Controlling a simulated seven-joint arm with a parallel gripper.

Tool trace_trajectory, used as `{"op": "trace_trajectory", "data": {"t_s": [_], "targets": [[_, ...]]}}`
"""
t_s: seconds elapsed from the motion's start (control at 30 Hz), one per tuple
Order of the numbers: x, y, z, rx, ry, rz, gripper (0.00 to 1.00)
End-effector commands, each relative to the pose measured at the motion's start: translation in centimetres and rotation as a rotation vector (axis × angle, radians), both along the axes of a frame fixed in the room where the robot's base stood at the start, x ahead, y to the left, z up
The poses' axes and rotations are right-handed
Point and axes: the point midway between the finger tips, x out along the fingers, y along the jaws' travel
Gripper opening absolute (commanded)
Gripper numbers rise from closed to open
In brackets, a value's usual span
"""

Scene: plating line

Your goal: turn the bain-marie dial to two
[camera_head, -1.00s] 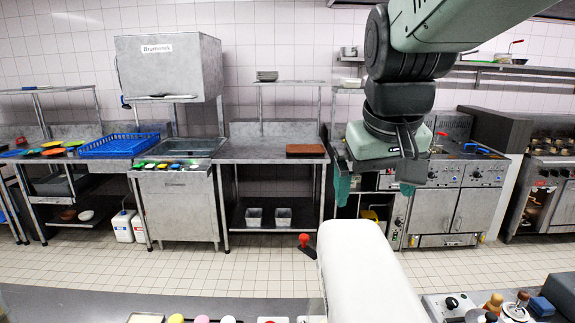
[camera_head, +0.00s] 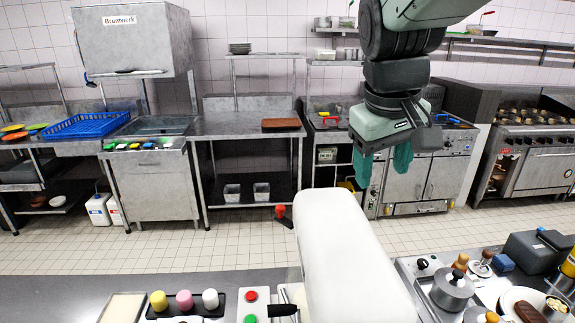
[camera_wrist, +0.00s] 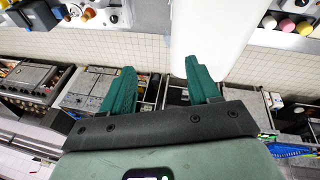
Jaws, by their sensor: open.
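A black dial (camera_head: 422,264) sits on the light front panel of a metal unit (camera_head: 436,258) at the lower right of the head view. I take this to be the bain-marie dial; its marks are too small to read. A lidded steel pot (camera_head: 452,290) stands beside it. The dial seems to show also in the wrist view (camera_wrist: 113,18), near the top. My gripper (camera_head: 383,177) hangs in the air above and beyond the counter, well apart from the dial. Its green fingers are open and empty, as the wrist view (camera_wrist: 160,63) shows.
Pepper mills, a white plate (camera_head: 522,303) and a dark box (camera_head: 535,252) crowd the right counter. A red and green button box (camera_head: 254,305) and coloured pots (camera_head: 184,300) are left.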

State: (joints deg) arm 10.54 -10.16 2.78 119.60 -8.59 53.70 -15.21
Motion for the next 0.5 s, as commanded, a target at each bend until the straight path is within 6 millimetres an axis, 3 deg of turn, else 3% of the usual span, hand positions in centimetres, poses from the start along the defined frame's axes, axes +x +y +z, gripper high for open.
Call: {"op": "trace_trajectory", "data": {"t_s": [0.03, 0.2, 0.37, 0.5], "targets": [[2.1, -1.5, -0.9, -0.015, 0.039, 0.03, 0.61], [8.3, -6.5, -4.6, -0.047, 0.146, 0.167, 0.61], [12.7, -12.2, -9.9, -0.035, 0.23, 0.294, 0.61], [15.2, -17.6, -15.9, -0.002, 0.283, 0.4, 0.61]]}}
